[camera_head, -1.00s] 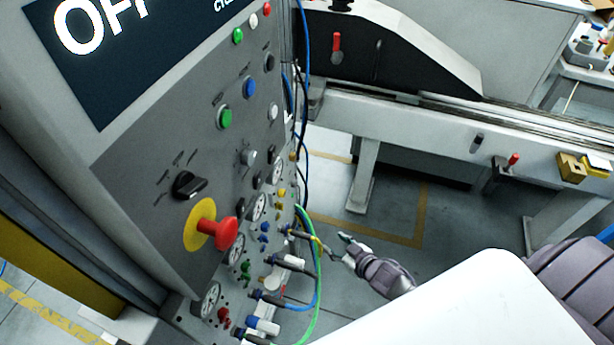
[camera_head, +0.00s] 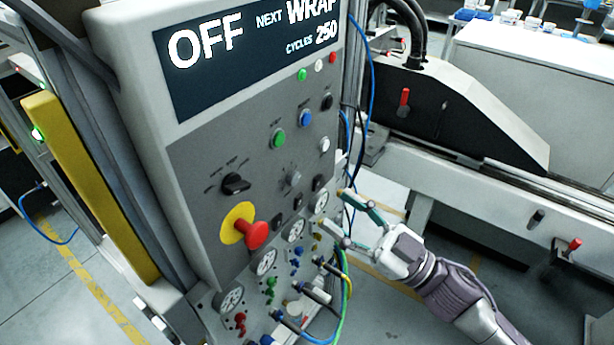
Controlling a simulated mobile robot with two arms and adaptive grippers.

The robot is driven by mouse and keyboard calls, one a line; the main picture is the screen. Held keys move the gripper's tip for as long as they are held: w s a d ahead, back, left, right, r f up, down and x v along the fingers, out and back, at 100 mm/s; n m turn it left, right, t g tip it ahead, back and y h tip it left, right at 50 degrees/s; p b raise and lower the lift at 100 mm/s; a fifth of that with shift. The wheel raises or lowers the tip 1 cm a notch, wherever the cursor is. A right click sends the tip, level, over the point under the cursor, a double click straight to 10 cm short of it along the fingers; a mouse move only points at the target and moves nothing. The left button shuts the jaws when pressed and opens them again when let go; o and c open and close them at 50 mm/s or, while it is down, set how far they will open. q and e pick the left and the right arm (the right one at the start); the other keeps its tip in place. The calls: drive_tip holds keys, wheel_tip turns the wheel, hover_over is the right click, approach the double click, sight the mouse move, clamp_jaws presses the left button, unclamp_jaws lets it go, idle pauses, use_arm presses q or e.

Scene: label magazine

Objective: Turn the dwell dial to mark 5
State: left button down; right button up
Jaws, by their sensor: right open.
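The control panel (camera_head: 205,160) stands left of centre and faces right. My right gripper (camera_head: 332,208) comes in from the lower right. Its two fingers are spread, empty, and point at the panel's right edge. It appears to the right of and below the grey knob, apart from it. My left gripper is out of view.
A red mushroom button on a yellow plate (camera_head: 257,235) projects below the knobs. The panel's screen (camera_head: 255,55) reads OFF, NEXT WRAP, CYCLES 250. A conveyor machine (camera_head: 460,115) stands behind at right.

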sight(296, 180)
drive_tip(key=p+x, duration=0.2)
drive_tip(key=x, duration=0.6)
drive_tip(key=shift+f, duration=0.1)
drive_tip(key=shift+c, duration=0.4)
clamp_jaws()
